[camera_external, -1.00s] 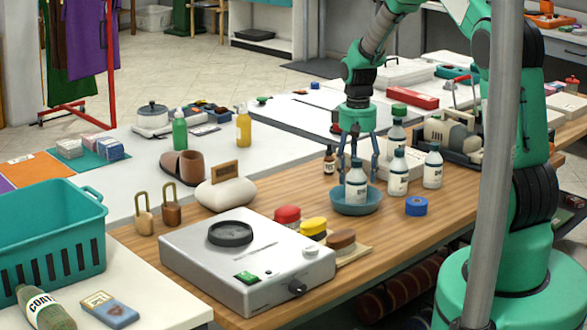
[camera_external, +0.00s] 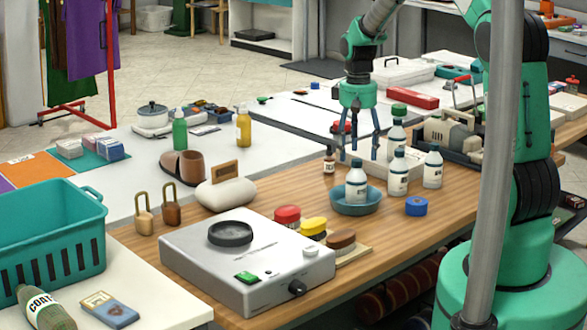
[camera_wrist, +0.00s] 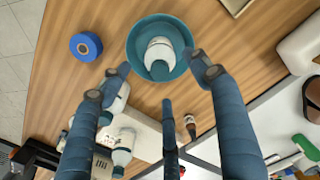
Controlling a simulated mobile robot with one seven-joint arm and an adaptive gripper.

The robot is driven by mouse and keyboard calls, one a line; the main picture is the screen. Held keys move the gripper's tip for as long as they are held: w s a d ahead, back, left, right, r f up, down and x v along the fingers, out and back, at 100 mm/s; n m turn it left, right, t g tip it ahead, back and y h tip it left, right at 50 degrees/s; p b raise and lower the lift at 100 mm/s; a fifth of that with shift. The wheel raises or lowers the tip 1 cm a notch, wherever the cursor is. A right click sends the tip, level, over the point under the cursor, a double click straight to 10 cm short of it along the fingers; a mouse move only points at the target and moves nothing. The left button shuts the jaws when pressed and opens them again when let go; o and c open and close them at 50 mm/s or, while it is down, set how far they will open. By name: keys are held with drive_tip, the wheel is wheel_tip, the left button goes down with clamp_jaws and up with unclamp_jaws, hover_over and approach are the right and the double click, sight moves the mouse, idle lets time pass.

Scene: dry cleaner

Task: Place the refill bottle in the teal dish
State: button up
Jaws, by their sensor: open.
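The teal dish (camera_external: 341,206) stands on the wooden table, and its rim also shows in the wrist view (camera_wrist: 134,38). A white refill bottle with a dark cap (camera_external: 356,188) is inside the dish, close to upright in the external view. The wrist view shows the same bottle (camera_wrist: 160,52) from above. My gripper (camera_external: 359,158) is open and empty, above and a little behind the dish. Its fingers (camera_wrist: 165,85) are apart from the bottle.
Similar white bottles (camera_external: 397,175) (camera_external: 433,168) stand beside and behind the dish. A small brown bottle (camera_external: 329,160) is behind it. A blue tape roll (camera_external: 416,206) lies to the right. A silver device (camera_external: 245,262) and brushes (camera_external: 312,228) are at the front left.

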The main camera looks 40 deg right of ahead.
drive_tip(key=s+a+r+t, duration=0.1)
drive_tip(key=s+a+r, duration=0.35)
drive_tip(key=r, duration=0.35)
drive_tip(key=s+a+r+t, duration=0.1)
drive_tip(key=s+a+r, duration=0.2)
drive_tip(key=a+r, duration=0.3)
drive_tip(key=s+a+r+t, duration=0.1)
drive_tip(key=s+a+r, duration=0.3)
drive_tip(key=r, duration=0.5)
drive_tip(key=s+a+r+t, duration=0.1)
drive_tip(key=s+a+r, duration=0.1)
drive_tip(key=s, duration=0.6)
drive_tip(key=s+a+r+n, duration=0.1)
drive_tip(key=s+a+r, duration=0.2)
drive_tip(key=s+a, duration=0.2)
drive_tip(key=s+a+r+t, duration=0.1)
drive_tip(key=s+a+r, duration=0.1)
drive_tip(key=s, duration=0.8)
drive_tip(key=shift+s+a+r+n+t, duration=0.2)
drive_tip(key=shift+s+a+n+t, duration=0.15)
drive_tip(key=shift+a, duration=0.35)
drive_tip(key=shift+o, duration=0.2)
